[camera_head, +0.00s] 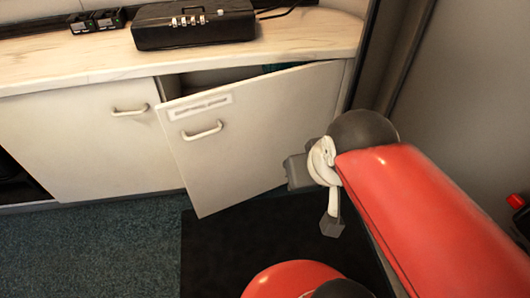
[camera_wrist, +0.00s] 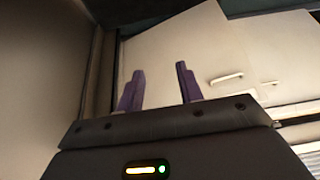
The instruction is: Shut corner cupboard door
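The corner cupboard door (camera_head: 245,140) is a cream panel with a white handle (camera_head: 202,131) and a label strip near its top left. It stands ajar, its left edge swung out from the cabinet, with a dark gap above it. It also shows in the wrist view as a pale panel (camera_wrist: 195,45) with its handle (camera_wrist: 226,79). My gripper (camera_wrist: 160,72) has two purple fingers apart with nothing between them, pointing toward the panel. In the head view my gripper (camera_head: 316,190) is right of the door, partly hidden by my arm; contact cannot be told.
A closed cupboard door (camera_head: 85,140) with a handle is to the left. A marble-look worktop (camera_head: 90,58) above holds a black case (camera_head: 193,25) and small dark items (camera_head: 97,20). A grey wall (camera_head: 465,100) bounds the right. Carpet (camera_head: 100,250) on the left is clear.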

